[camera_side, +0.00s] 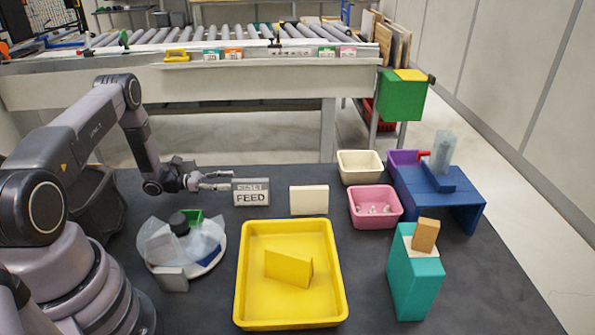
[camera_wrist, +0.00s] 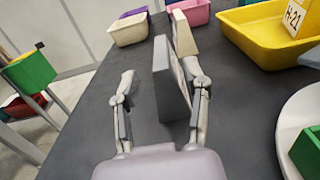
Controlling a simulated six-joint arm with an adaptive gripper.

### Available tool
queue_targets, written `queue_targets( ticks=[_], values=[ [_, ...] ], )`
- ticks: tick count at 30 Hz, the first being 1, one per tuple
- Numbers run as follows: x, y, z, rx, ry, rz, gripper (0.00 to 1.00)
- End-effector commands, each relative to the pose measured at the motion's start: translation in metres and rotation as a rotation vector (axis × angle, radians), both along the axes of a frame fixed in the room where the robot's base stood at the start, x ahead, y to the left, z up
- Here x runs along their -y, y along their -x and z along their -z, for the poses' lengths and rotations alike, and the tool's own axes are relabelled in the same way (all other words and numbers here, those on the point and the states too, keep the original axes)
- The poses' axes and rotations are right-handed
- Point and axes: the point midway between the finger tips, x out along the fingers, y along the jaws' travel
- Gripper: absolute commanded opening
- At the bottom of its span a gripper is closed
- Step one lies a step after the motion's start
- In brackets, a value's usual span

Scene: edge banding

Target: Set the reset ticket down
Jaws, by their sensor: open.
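The reset ticket (camera_side: 251,192), a grey block lettered "RESET FEED", stands upright on the dark table in the side view. In the wrist view the ticket (camera_wrist: 168,85) is seen edge-on. My gripper (camera_side: 229,181) is just left of the ticket in the side view, low over the table. In the wrist view my gripper (camera_wrist: 162,76) is open, with the ticket between its fingers. The right finger is very near or touching the ticket's face; a clear gap shows on the left. The ticket's lower edge appears to rest on the table.
A blank cream block (camera_side: 309,200) stands right of the ticket. A yellow tray (camera_side: 290,312) holding a yellow piece is in front. A round white dish (camera_side: 215,258) with bagged items is front left. Cream (camera_side: 359,166) and pink (camera_side: 375,207) bins stand to the right.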

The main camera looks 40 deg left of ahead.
Motion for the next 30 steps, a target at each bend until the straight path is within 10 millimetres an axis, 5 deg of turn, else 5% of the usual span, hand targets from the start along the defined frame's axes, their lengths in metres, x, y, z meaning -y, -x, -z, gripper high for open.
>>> queue_targets(
  ticks=[6,9,14,19,24,30],
  values=[
    [-0.018,0.018,-0.002,0.002,-0.005,0.006,0.47],
    [-0.014,0.015,-0.021,0.012,-0.049,0.063,0.47],
    [0.023,0.006,-0.094,0.058,-0.241,0.298,0.47],
    [0.081,0.025,-0.182,0.139,-0.538,0.612,0.47],
    [0.130,0.069,-0.251,0.254,-0.865,0.885,0.47],
    [0.166,0.138,-0.308,0.433,-1.279,1.137,0.47]
  ],
)
